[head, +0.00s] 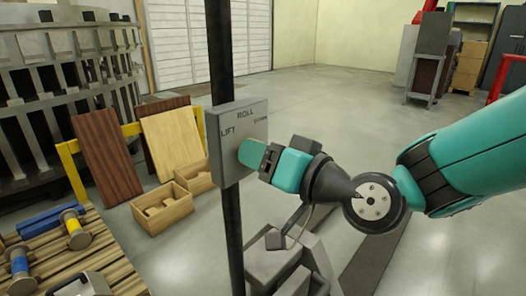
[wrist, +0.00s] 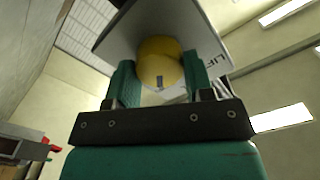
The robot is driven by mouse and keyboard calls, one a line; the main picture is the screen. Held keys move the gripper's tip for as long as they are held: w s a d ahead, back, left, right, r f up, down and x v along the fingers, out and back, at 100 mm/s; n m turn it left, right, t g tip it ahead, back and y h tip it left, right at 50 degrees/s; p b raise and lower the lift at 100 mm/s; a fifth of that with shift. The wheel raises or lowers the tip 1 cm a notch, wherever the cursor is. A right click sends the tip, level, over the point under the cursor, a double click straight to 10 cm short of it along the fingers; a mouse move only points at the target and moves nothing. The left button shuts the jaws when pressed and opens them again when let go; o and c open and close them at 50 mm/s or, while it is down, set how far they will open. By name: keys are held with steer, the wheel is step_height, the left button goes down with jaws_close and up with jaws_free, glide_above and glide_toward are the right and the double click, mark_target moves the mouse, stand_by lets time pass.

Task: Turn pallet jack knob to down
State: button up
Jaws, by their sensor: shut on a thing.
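A grey plate (head: 229,150) on a dark upright post carries the words LIFT, ROLL and DOWN; DOWN, at its right, is partly unclear. My gripper (head: 250,156) is at the plate's face and hides most of the knob in the head view. In the wrist view the yellow round knob (wrist: 160,68) sits between the two green fingers, in front of the plate (wrist: 118,42). My gripper (wrist: 158,85) is shut on the knob there. I cannot tell which word the knob points to.
The dark post (head: 220,60) runs up and down through the plate. Grey pallet jack parts (head: 272,264) stand below my arm. Wooden boxes (head: 163,209), leaning boards (head: 108,165) and a slatted pallet (head: 75,265) are at left. The floor behind is open.

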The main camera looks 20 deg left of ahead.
steer(key=shift+m, duration=0.9)
steer(key=o, duration=0.9)
steer(key=shift+o, duration=0.2)
steer(key=shift+d, duration=0.1)
steer(key=b+v, duration=0.9)
steer(key=v, duration=0.8)
steer(key=shift+s+d, duration=0.1)
